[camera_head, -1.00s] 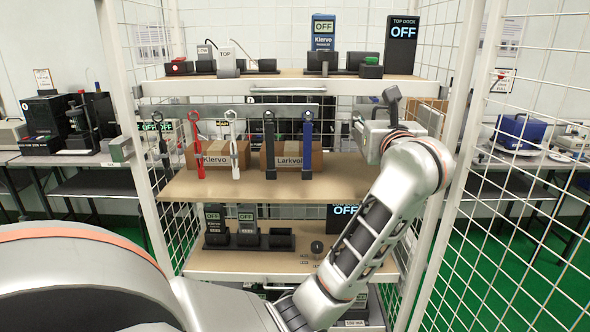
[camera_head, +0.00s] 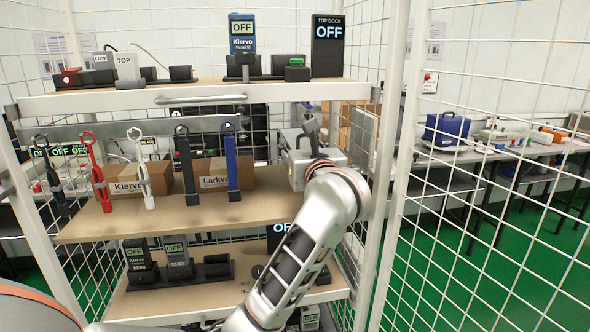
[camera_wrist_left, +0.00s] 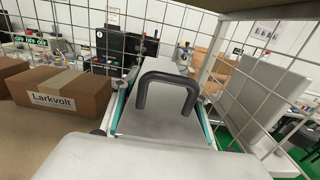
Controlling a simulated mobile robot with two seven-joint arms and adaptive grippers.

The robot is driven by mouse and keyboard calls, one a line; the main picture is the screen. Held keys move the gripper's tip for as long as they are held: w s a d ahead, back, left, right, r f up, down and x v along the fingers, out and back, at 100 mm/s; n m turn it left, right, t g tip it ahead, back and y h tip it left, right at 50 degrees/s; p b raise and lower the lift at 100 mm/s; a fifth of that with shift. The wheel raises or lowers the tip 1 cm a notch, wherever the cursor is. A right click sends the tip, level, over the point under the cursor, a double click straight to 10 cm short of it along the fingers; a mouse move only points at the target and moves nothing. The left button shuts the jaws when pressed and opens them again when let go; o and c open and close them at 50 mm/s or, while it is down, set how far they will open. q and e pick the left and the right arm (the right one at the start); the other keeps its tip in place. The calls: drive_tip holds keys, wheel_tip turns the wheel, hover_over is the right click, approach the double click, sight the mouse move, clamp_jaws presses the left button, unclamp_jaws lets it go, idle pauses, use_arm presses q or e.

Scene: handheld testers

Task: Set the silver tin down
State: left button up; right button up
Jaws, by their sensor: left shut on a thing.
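The silver tin (camera_head: 298,171) is a light grey box with a dark carry handle, over the right part of the middle shelf (camera_head: 240,212). It also shows in the left wrist view (camera_wrist_left: 165,123), its black handle standing up on top. My left gripper (camera_wrist_left: 162,118) is shut on the tin, a teal-lined finger along each side. In the head view my wrist hides the gripper and part of the tin. The tin looks level and close to the shelf; I cannot tell whether it touches. My right gripper is not in view.
The Larkvolt carton (camera_head: 213,174) stands left of the tin, behind hanging blue and black straps (camera_head: 231,160). The Klervo carton (camera_head: 139,180) is further left. A grey panel (camera_head: 362,138) and wire mesh (camera_head: 480,180) bound the right. The top shelf (camera_head: 200,93) is overhead.

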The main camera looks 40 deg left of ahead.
use_arm(q)
wheel_tip(320, 180, down, 4)
drive_tip(key=shift+f+b, duration=0.25)
drive_tip(key=shift+b, duration=0.4)
drive_tip(key=shift+f, duration=0.15)
drive_tip(key=shift+s+r, duration=0.1)
drive_tip(key=shift+r, duration=0.1)
drive_tip(key=o, duration=1.4)
drive_tip(key=shift+f, duration=0.15)
drive_tip(key=shift+c, duration=0.2)
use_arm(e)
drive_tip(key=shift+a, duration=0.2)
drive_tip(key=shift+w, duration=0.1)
use_arm(q)
drive_tip(key=shift+s+d, duration=0.15)
drive_tip(key=shift+d, duration=0.1)
drive_tip(key=p+v, duration=0.1)
drive_tip(key=v, duration=0.9)
drive_tip(key=shift+d+p, duration=0.15)
drive_tip(key=shift+p, duration=0.2)
drive_tip(key=shift+s+d, duration=0.45)
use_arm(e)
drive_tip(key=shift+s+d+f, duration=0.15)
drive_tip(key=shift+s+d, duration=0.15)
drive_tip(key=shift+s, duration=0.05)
